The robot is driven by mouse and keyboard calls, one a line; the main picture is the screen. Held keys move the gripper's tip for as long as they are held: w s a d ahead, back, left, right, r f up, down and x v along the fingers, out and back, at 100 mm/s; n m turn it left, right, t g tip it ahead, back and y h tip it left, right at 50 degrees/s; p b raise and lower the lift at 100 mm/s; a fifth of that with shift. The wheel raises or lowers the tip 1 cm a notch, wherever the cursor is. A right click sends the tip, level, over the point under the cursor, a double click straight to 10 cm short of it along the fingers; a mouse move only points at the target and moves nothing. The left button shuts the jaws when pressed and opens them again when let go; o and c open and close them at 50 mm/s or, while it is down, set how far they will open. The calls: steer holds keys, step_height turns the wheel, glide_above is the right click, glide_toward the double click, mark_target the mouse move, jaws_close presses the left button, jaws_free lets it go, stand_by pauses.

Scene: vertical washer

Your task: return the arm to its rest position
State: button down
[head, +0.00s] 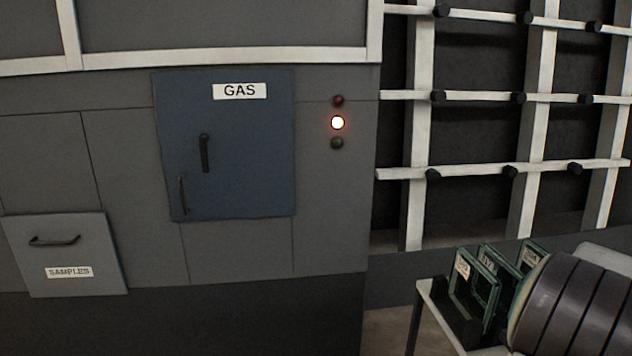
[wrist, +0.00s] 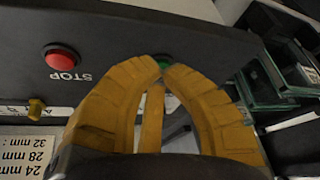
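A red STOP button (wrist: 62,58) is on the same panel, left of the fingers. My gripper is not seen in the head view.
A brass knob (wrist: 37,108) and a size label (wrist: 22,150) are left of my fingers. Framed plates (head: 475,285) stand at the lower right of the head view. A closed blue GAS door (head: 250,150), a lit lamp (head: 338,122) and a SAMPLES drawer (head: 65,250) are on the wall.

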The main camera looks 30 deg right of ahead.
steer(key=s+a+f+y, duration=0.2)
steer(key=a+f+y, duration=0.15)
steer(key=a, duration=0.65)
steer(key=w+a+r+n, duration=0.2)
steer(key=a+n, duration=0.3)
steer(key=a, duration=0.6)
steer(key=w+a+r+n+t, duration=0.1)
steer(key=w+a+n, duration=0.3)
steer(key=a, duration=0.7)
steer(key=w+a+r+n+t+y+p, duration=0.1)
steer(key=w+a+r+n, duration=0.3)
steer(key=a, duration=0.8)
steer(key=n, duration=0.2)
steer(key=shift+n, duration=0.3)
